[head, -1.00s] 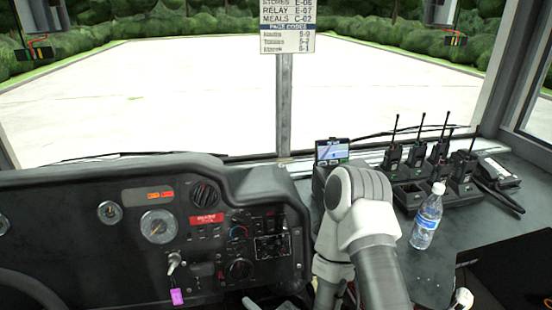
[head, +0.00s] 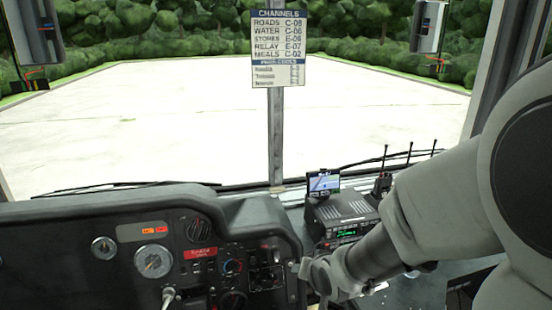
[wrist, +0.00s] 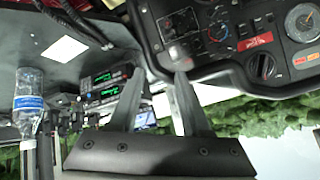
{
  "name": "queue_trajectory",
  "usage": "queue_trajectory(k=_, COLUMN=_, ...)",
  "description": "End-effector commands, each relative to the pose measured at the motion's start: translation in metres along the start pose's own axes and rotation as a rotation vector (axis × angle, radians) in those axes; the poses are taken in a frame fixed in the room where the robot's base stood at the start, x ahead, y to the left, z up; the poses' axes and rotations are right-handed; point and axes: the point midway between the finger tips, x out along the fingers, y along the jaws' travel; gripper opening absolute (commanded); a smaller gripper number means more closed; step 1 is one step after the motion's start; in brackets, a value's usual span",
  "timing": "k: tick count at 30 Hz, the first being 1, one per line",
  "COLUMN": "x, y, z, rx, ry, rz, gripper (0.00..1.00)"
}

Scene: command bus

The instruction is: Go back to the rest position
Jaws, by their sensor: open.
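My gripper (head: 318,276) shows at the end of my grey arm in the head view, low in front of the right end of the dashboard. In the wrist view its two dark fingers (wrist: 159,80) stand apart with nothing between them. The dashboard controls lie beyond the fingertips in that turned picture. My forearm and a large arm joint fill the lower right of the head view and hide most of the side counter.
A radio unit (head: 342,217) with a small screen (head: 323,182) stands right of the dashboard (head: 130,215). Handheld radios (head: 383,182) are partly hidden behind my arm. A water bottle (wrist: 28,100) shows in the wrist view. A channels sign (head: 278,45) hangs on the windscreen post.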

Motion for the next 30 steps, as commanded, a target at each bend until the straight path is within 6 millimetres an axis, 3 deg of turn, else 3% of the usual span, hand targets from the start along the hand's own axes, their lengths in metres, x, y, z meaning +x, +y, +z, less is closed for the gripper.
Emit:
queue_trajectory(k=3, x=-0.042, y=0.008, z=-0.02, rx=-0.056, ry=-0.004, rz=0.062, gripper=0.47)
queue_trajectory(k=9, x=-0.111, y=0.022, z=-0.032, rx=-0.134, ry=-0.05, rz=0.145, gripper=0.47)
queue_trajectory(k=18, x=-0.215, y=0.034, z=-0.018, rx=-0.224, ry=-0.151, rz=0.193, gripper=0.47)
queue_trajectory(k=24, x=-0.257, y=0.037, z=-0.001, rx=-0.264, ry=-0.206, rz=0.184, gripper=0.47)
queue_trajectory(k=30, x=-0.268, y=0.037, z=0.007, rx=-0.277, ry=-0.227, rz=0.18, gripper=0.47)
